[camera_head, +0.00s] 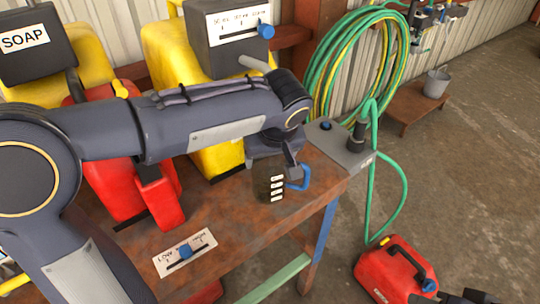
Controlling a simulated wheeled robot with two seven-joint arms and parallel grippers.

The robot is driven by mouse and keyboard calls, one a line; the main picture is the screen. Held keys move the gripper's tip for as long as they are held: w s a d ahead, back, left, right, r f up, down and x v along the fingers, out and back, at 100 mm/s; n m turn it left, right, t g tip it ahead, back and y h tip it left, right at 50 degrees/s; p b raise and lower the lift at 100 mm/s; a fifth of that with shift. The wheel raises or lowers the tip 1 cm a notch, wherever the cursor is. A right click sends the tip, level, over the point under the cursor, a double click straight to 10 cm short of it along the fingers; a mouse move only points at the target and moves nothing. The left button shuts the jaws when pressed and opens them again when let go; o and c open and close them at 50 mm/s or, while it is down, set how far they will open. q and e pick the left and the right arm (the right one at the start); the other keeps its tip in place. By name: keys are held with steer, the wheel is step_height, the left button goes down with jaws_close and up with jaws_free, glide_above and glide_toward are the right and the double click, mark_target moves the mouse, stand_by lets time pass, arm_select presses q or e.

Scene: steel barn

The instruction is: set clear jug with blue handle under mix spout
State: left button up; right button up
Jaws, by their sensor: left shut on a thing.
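The clear jug with the blue handle (262,186) is at the right part of the rusty table, with white marks on its side and its blue handle to the right. It looks upright; I cannot tell if its base touches the table. My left gripper (293,175) comes down from above and is shut on the jug, at its handle side; the arm hides part of the jug's top. The grey spout (254,64) sticks out to the right from a grey box on the yellow container, above and behind the jug. A dark part at the bottom right edge may be my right gripper (462,298).
The rusty table (235,235) carries a slider plate (185,253) at the front and a grey base (340,145) at its right corner. Red and yellow containers stand on the left. A green hose hangs behind. A red can (395,270) is on the floor.

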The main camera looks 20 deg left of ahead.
arm_select(q)
steer(key=shift+f, duration=0.15)
steer(key=o, duration=1.3)
steer(key=p+v, duration=0.1)
steer(key=v, duration=1.1)
steer(key=shift+s, duration=0.1)
